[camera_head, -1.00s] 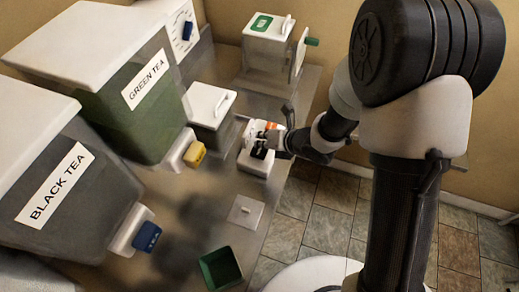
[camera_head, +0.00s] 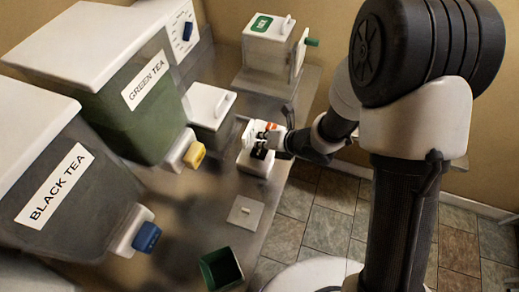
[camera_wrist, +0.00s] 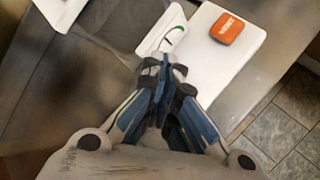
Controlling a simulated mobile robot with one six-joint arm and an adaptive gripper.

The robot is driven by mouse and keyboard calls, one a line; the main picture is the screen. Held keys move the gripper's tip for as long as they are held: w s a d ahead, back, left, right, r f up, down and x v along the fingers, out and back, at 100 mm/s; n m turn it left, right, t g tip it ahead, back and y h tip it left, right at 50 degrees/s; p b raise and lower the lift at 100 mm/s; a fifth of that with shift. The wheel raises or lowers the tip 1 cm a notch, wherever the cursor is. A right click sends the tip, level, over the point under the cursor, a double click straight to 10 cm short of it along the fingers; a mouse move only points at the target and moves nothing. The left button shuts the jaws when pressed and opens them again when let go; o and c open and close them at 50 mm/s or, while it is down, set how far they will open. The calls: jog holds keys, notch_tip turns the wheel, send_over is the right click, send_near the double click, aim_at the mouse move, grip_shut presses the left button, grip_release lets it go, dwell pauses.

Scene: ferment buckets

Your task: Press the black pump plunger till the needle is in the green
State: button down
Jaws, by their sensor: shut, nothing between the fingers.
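The white pump unit (camera_head: 254,165) sits near the table's right edge, with an orange block (camera_head: 271,127) on its back part. The orange block also shows in the wrist view (camera_wrist: 227,28), on the unit's white top. A white dial with a green arc (camera_wrist: 176,36) shows partly beside it. The needle cannot be made out. A dark part that looks like the black plunger (camera_head: 259,152) shows just below my fingers. My gripper (camera_head: 265,138) is shut and empty over the unit. In the wrist view my gripper (camera_wrist: 165,70) hides what lies under its fingertips; contact cannot be told.
Large BLACK TEA (camera_head: 70,185) and GREEN TEA (camera_head: 130,105) buckets with taps stand left. A small lidded box (camera_head: 208,108) is close left of the pump. A green open container (camera_head: 221,268) and a white lid (camera_head: 245,212) lie nearer. A cranked box (camera_head: 268,45) stands behind.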

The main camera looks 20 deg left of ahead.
aim_at(262, 150)
jog(key=shift+f, duration=0.1)
jog(key=shift+f+b, duration=0.35)
jog(key=shift+b, duration=0.4)
jog(key=shift+f+b, duration=1.6)
jog(key=shift+b, duration=0.35)
dwell(1.3)
jog(key=shift+r, duration=0.1)
jog(key=shift+r+p, duration=1.2)
jog(key=shift+r, duration=0.75)
jog(key=shift+r+p, duration=1.8)
jog(key=shift+r, duration=0.75)
